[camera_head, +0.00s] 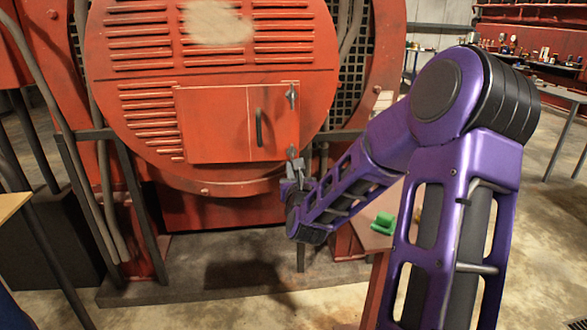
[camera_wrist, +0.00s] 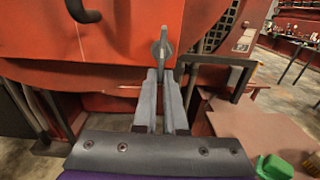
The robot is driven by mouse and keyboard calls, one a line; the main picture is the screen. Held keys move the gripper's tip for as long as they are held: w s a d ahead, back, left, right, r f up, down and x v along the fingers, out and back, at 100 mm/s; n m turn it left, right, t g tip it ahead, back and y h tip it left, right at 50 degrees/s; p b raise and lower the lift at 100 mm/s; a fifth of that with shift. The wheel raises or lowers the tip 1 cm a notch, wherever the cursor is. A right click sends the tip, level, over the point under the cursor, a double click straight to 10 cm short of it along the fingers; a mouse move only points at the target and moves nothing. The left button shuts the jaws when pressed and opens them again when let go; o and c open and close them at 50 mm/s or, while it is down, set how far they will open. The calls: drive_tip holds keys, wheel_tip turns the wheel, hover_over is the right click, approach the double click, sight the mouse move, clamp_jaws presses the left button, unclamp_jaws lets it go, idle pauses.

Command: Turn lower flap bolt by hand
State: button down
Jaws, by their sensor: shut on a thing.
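A red flap (camera_head: 215,125) with a dark bar handle (camera_head: 259,128) lies against the round louvred engine cover. The upper flap bolt (camera_head: 292,95) is at the flap's upper right. The lower flap bolt (camera_head: 292,153) is at its lower right corner; in the wrist view the lower flap bolt (camera_wrist: 162,47) is a grey wing-shaped piece standing about upright. My gripper (camera_head: 295,167) is just below the flap's corner, and its fingertips (camera_wrist: 162,74) are closed on the bolt's lower part, which they hide.
A table (camera_head: 375,237) with a green object (camera_head: 384,222) stands right of my gripper, beside my forearm. Grey pipes and dark bars run down the engine's left side. Benches with small items (camera_head: 540,60) stand far back right. Open floor lies in front of the engine.

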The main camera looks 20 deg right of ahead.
drive_tip(key=c, duration=1)
unclamp_jaws()
